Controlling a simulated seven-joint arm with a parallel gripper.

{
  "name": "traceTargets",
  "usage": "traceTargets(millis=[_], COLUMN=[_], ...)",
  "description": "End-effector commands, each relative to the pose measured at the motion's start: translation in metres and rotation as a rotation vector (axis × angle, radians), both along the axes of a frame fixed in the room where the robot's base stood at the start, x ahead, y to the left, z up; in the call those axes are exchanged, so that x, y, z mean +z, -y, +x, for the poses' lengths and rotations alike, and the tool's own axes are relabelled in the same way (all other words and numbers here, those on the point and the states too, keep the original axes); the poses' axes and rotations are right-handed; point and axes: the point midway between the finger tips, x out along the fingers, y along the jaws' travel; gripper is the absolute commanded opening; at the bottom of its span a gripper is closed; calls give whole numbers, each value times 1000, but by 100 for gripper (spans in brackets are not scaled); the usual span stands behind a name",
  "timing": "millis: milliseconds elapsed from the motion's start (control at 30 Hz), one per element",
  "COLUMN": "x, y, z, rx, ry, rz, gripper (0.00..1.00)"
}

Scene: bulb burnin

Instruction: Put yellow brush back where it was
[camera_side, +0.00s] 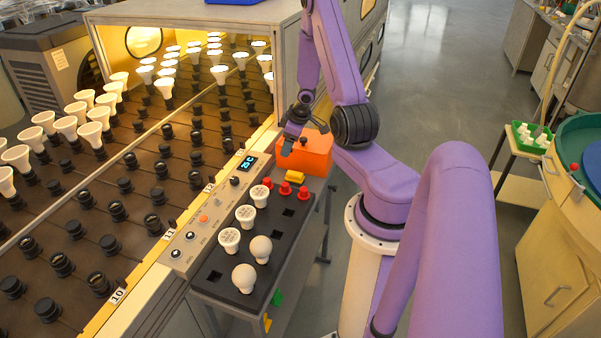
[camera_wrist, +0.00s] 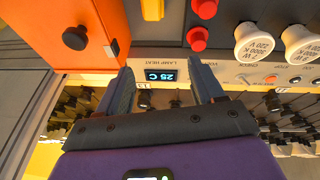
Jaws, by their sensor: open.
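A small yellow block-like piece (camera_side: 295,177), which may be the yellow brush, lies in front of the orange box (camera_side: 317,155) on the dark side shelf. A yellow piece (camera_wrist: 152,8) also shows at the top edge of the wrist view, cut off by the frame; I cannot make out bristles. My gripper (camera_side: 287,145) is beside the left side of the orange box, near the display panel. In the wrist view my gripper (camera_wrist: 163,82) has its two fingers apart with nothing between them, and the lit display shows beyond them.
Several red pieces (camera_side: 285,188) sit beside the yellow piece. Several white bulbs (camera_side: 229,239) stand in the dark tray (camera_side: 213,277). The control panel (camera_side: 203,218) borders the rack of black sockets (camera_side: 117,210). A green tray (camera_side: 528,137) stands far right.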

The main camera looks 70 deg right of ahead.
Motion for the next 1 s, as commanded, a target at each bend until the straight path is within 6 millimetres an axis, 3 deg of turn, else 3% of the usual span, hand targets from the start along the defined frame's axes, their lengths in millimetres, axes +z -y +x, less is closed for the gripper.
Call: traceTargets(millis=[200,500,767,1000], x=[41,93,133,161], y=[-49,-143,-235,-311], z=[47,74,56,4], rx=[117,256,388,530], ry=[-46,-75,-89,-122], rz=[-104,-188,-204,-179], gripper=[67,67,67,67])
